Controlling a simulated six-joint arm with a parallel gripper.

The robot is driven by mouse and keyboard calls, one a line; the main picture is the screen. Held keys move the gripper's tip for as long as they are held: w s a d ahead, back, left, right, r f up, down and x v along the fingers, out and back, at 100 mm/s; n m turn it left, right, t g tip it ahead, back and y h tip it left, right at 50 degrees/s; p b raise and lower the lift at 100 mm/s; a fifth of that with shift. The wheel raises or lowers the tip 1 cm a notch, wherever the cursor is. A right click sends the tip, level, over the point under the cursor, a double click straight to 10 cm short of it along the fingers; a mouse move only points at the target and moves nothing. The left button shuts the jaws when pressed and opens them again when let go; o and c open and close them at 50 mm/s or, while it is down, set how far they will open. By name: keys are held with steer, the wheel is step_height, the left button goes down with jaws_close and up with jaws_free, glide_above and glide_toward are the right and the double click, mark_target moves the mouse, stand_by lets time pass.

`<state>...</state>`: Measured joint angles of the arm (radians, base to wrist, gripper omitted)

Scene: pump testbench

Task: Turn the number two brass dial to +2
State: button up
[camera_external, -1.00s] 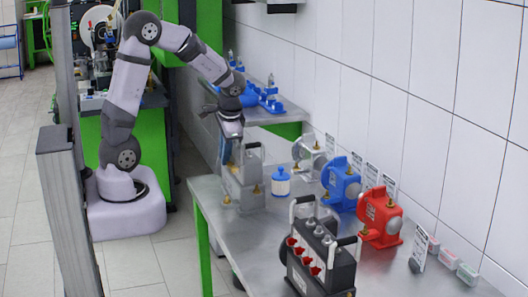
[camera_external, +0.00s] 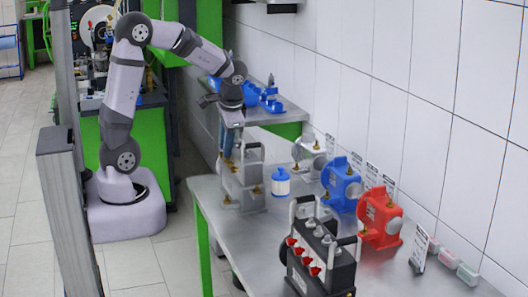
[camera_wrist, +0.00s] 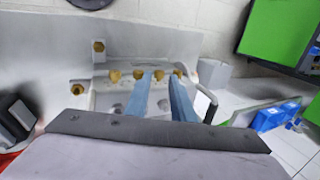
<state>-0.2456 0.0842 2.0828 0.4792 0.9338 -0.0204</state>
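A row of several brass dials (camera_wrist: 139,74) sits on a pale grey unit (camera_wrist: 122,103) in the wrist view. In the outside view this appears to be the grey metal unit with a handle (camera_external: 248,180), at the table's left end. My gripper (camera_wrist: 160,78) points at the row with its two blue fingers apart. One brass dial (camera_wrist: 159,75) shows in the gap between the fingertips. I cannot tell whether a finger touches it. Dial numbers and scale marks are not readable. In the outside view my gripper (camera_external: 228,155) is over the unit's left part.
A blue-and-white bottle (camera_external: 281,182) stands right of the unit. A blue pump (camera_external: 341,185) and a red pump (camera_external: 380,218) stand along the wall. A black unit with red knobs (camera_external: 318,258) is at the front. The unit's handle (camera_wrist: 211,105) rises right of the fingers.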

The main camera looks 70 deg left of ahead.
steer(key=shift+v, duration=2)
steer(key=shift+a, duration=0.15)
steer(key=s+a+n+g+h, duration=0.1)
steer(key=s+a+n, duration=0.2)
steer(key=a, duration=0.4)
steer(key=w+d+h, duration=0.1)
steer(key=w+d, duration=0.1)
steer(key=w+d+m+t+h, duration=0.1)
steer(key=shift+w+d+r+h+p, duration=0.15)
steer(key=shift+d+r+h+p, duration=0.1)
steer(key=shift+d+h+p, duration=0.1)
steer(key=shift+d+m, duration=0.2)
steer(key=shift+m, duration=0.5)
steer(key=shift+f, duration=0.15)
